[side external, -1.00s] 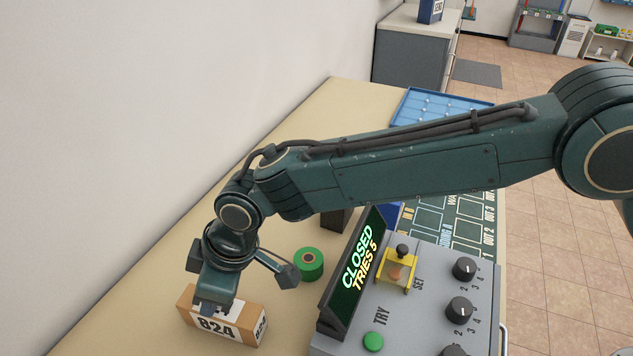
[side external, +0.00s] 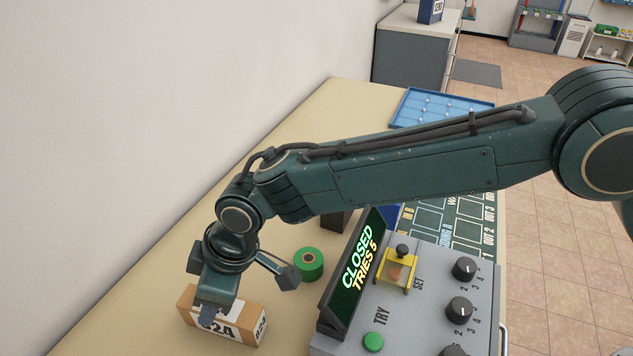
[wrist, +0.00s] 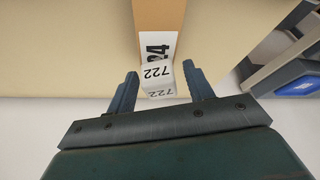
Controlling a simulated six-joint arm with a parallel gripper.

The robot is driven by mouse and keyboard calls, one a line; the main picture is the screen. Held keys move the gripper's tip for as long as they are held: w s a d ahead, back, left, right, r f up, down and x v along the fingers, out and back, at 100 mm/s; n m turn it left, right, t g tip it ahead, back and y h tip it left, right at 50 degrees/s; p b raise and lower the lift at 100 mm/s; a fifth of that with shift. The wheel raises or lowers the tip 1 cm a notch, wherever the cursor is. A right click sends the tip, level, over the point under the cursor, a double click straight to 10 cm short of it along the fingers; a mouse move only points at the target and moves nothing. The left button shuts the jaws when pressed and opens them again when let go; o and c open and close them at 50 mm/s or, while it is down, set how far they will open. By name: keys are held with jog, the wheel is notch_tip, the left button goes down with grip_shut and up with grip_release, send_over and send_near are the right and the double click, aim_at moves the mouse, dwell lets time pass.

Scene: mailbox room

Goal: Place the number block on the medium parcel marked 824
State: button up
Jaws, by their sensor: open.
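The medium parcel (side external: 251,321) is a brown box with a white label. It lies on the table at the lower left in the side view, the 8 of its 824 hidden by my gripper. My gripper (side external: 208,312) is over the parcel's left part. In the wrist view my gripper (wrist: 158,86) is open, one finger on each side of a white number block (wrist: 157,78) marked 722. Gaps show between block and fingers. The block overlaps the parcel's label (wrist: 157,45); whether it rests on the parcel is not clear.
A green roll (side external: 309,264) stands right of the parcel. Beyond it is a grey control panel (side external: 420,300) with knobs and a display (side external: 357,269) reading CLOSED, TRIES 5. A blue tray (side external: 440,98) lies at the back. The table left of the roll is bare.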

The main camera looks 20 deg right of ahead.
jog(key=v, duration=1.2)
jog(key=shift+d, duration=0.1)
dwell(0.4)
jog(key=d+r+m+t, duration=0.15)
jog(key=d+r, duration=0.25)
jog(key=d, duration=0.5)
jog(key=s+d+r+m+h, duration=0.1)
jog(key=d+r+m, duration=0.25)
jog(key=d, duration=0.65)
jog(key=d+r+m+t, duration=0.1)
jog(key=d+r, duration=0.4)
jog(key=d, duration=0.4)
jog(key=s+d+f+m+t+h, duration=0.1)
jog(key=s+d+f+m+h, duration=0.2)
jog(key=s+d, duration=1.5)
jog(key=shift+s+d+f+m, duration=0.4)
jog(key=shift+d+f+m, duration=0.4)
jog(key=shift+m, duration=1.5)
